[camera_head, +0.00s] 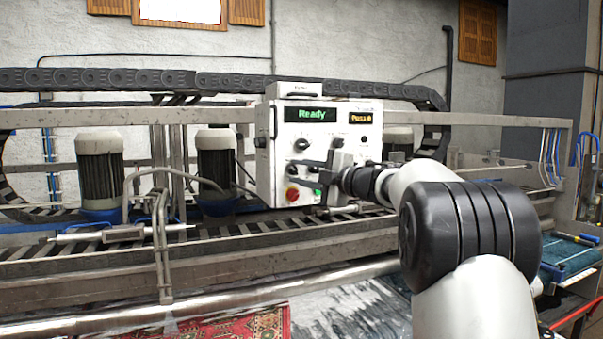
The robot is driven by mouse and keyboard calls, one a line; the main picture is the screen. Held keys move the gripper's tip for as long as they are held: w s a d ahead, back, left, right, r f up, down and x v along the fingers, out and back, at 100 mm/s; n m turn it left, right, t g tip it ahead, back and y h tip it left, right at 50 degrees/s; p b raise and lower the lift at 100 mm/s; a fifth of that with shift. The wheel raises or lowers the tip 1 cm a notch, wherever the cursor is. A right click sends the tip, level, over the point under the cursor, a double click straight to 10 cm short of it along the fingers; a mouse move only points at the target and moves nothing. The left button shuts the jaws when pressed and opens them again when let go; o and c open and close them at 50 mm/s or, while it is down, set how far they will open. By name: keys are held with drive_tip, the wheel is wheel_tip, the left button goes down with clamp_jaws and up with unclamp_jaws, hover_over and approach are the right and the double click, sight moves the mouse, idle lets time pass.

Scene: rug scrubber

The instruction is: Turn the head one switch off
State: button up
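The white control box (265,186) stands on the machine frame in the middle of the head camera view. Its green display reads "Ready" and a smaller orange one reads "Pass 0". Black rotary knobs show on its face: one at upper left (301,144), one at upper right (337,142) and one at lower left (296,169). Their labels are too small to read, so I cannot tell which is the head one switch. My gripper (316,176) is in front of the lower panel, its fingers pointing left near the lower knobs. It hides part of the panel. Contact and finger opening are unclear.
A red button (292,195) and a green button (317,192) sit low on the panel, close to my gripper. Motors (100,170) stand left of the box. A metal rail (200,308) and a red rug (235,328) are below. My arm fills the right foreground.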

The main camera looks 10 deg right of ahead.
drive_tip(key=shift+o, duration=0.9)
drive_tip(key=b+v, duration=0.3)
drive_tip(key=v, duration=1.4)
drive_tip(key=shift+s, duration=0.2)
drive_tip(key=shift+d, duration=0.15)
